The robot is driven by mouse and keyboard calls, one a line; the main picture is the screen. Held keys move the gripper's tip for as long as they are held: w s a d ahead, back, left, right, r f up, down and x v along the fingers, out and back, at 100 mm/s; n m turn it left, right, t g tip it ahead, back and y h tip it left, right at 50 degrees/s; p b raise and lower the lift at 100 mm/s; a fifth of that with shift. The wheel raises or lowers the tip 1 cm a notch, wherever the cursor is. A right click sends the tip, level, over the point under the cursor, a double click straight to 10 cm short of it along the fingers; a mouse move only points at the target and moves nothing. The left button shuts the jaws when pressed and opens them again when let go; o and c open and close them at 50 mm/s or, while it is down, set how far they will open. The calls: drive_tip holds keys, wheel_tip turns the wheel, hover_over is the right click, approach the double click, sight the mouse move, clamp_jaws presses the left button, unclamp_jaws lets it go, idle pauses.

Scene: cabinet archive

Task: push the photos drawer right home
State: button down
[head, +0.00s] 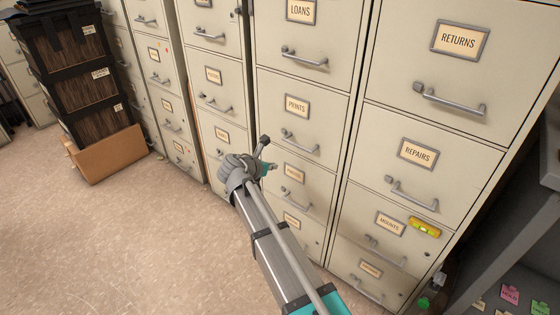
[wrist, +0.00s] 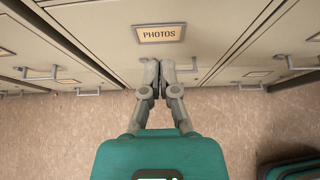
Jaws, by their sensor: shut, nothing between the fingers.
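The photos drawer is the cream drawer front with the PHOTOS label (wrist: 160,34), straight ahead in the wrist view. In the head view its front (head: 312,190) is below the PRINTS drawer, with a small label and a grey bar handle. It looks about level with the drawers around it; I cannot tell whether a small gap is left. My gripper (wrist: 158,72) is shut and empty, its fingertips together just below the PHOTOS label. In the head view my gripper (head: 267,158) is at the left side of this drawer. I cannot tell whether the fingertips touch the front.
The PRINTS drawer (head: 315,125) is above. The floor (head: 150,245) at left is clear.

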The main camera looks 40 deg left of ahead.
drive_tip(key=shift+v, duration=1)
